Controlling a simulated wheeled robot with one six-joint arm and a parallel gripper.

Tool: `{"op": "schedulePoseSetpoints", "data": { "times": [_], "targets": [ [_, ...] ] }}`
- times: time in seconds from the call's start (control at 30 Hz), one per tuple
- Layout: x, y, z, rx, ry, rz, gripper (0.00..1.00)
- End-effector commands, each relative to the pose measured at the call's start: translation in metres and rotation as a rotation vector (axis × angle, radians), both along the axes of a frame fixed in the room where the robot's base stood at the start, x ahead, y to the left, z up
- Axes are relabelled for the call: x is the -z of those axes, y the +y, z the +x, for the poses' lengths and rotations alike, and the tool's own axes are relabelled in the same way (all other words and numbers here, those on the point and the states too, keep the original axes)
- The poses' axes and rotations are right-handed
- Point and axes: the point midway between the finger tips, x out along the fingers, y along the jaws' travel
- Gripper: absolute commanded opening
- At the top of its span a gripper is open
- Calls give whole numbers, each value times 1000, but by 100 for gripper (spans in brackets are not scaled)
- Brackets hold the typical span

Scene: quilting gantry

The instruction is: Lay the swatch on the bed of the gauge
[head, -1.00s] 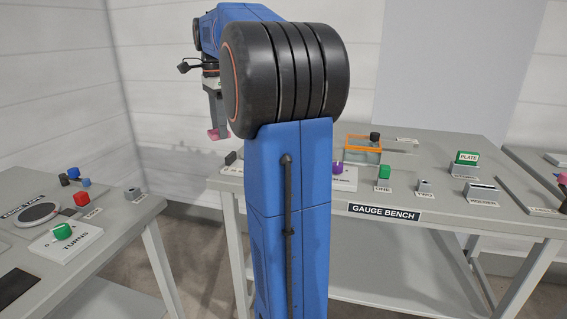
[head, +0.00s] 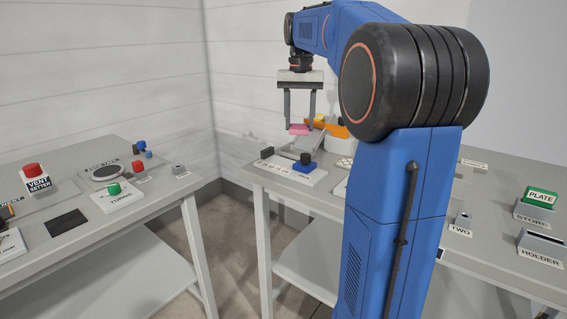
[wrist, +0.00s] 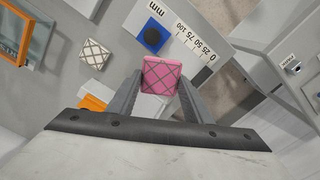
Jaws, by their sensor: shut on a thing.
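My gripper (head: 299,118) is shut on a pink swatch (head: 299,129) and holds it above the far left part of the gauge bench. In the wrist view the swatch (wrist: 162,76) shows dark crossed lines and sits between the two fingers. The gauge (head: 283,172) is a pale plate with dark blocks and a blue block, lying below and nearer than the swatch in the head view.
A white crossed-line swatch (wrist: 94,54) lies left of the held one. An orange-rimmed container (wrist: 14,32) stands at upper left. My arm hides the middle of the gauge bench. A green plate (head: 541,197) stands at right. Another bench (head: 65,250) stands left, across a gap.

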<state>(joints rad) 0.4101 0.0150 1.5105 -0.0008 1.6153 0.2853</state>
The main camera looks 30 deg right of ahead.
Motion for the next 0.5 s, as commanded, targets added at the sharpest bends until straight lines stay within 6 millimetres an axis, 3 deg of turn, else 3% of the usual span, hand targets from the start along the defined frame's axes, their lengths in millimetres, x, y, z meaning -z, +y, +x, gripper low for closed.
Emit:
{"op": "schedulePoseSetpoints", "data": {
  "times": [0.3,0.5],
  "targets": [
    [-3,34,18,-607,1,0,25],
    [-5,50,25,-898,1,-2,25]
  ]
}}
